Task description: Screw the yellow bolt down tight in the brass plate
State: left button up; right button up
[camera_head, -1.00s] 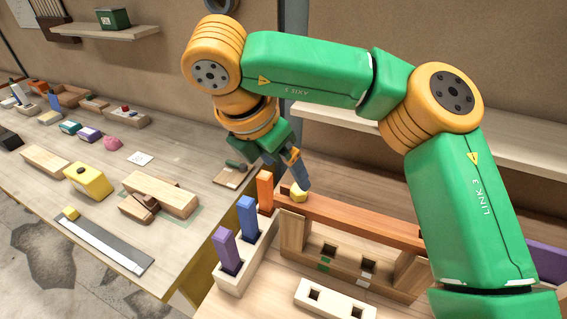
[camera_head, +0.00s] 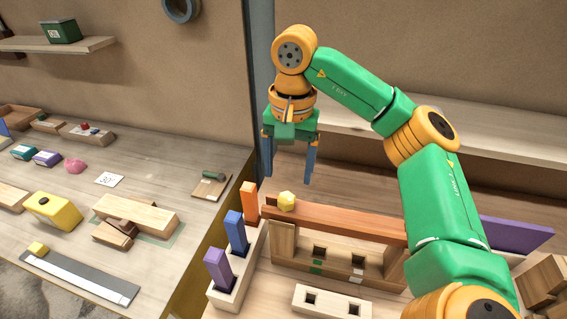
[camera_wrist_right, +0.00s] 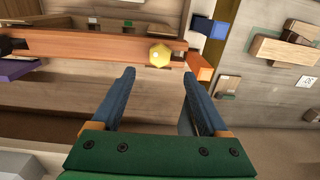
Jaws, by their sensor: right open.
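The yellow bolt (camera_head: 287,201) has a faceted head and stands at the left end of a long reddish-brown wooden beam (camera_head: 345,222). In the right wrist view the bolt (camera_wrist_right: 159,55) shows beyond the fingertips, on the beam (camera_wrist_right: 110,45). I cannot make out the brass plate or the bolt's shank, so how deep the bolt sits does not show. My right gripper (camera_head: 288,178) is open and empty, its blue fingers pointing down, apart from the bolt. It also shows in the right wrist view (camera_wrist_right: 159,73). My left gripper is not in view.
Orange (camera_head: 250,202), blue (camera_head: 235,232) and purple (camera_head: 218,268) blocks stand in a pale holder close left of the beam. A pale block with square holes (camera_head: 333,302) lies in front. A side table (camera_head: 150,270) at the left carries several wooden pieces.

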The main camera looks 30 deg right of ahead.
aim_at(287, 195)
notch_tip(287, 195, down, 7)
jog(key=shift+f+p, duration=0.1)
jog(key=shift+p, duration=0.35)
jog(key=shift+a, duration=0.1)
grip_shut()
